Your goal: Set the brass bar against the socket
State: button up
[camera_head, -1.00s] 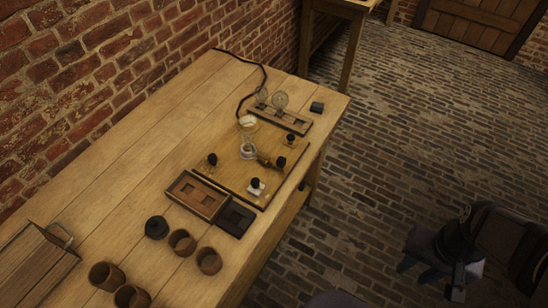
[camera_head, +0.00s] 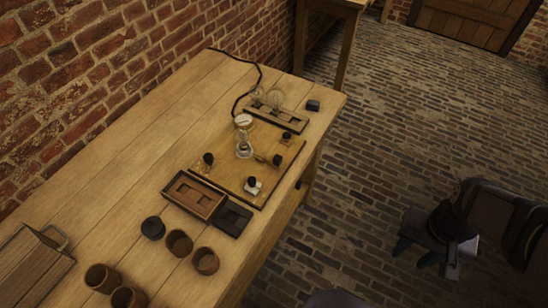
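A small brass-coloured piece with a dark end (camera_head: 263,158), perhaps the brass bar, lies on the wooden board right of a glass jar with a pale top (camera_head: 244,145). My gripper (camera_head: 426,258) is at the lower right, beyond the table's right edge and above the brick floor, far from these things. Its fingers are dark and small, and I see nothing clearly held in them.
The board (camera_head: 226,165) carries several black-knobbed posts. In front are a brown tray (camera_head: 195,196), a dark tray (camera_head: 232,218), a black round pot (camera_head: 153,228) and several brown cups (camera_head: 179,243). A wooden box (camera_head: 30,268) stands at left. The table's back left is clear; a black cord (camera_head: 246,92) crosses its rear.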

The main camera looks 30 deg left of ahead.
jog(key=w+a+b, duration=0.3)
jog(key=w+a, duration=0.5)
jog(key=w, duration=0.1)
jog(key=t+b, duration=0.4)
jog(key=b, duration=0.4)
send_near(277, 158)
jog(key=f, duration=0.2)
jog(key=shift+w+p+x, duration=0.15)
jog(key=shift+p+x, duration=0.1)
jog(key=shift+x, duration=1.5)
jog(key=shift+w+p+x, duration=0.15)
jog(key=shift+p+x, duration=0.05)
jog(key=shift+x, duration=1.55)
jog(key=shift+r, duration=0.1)
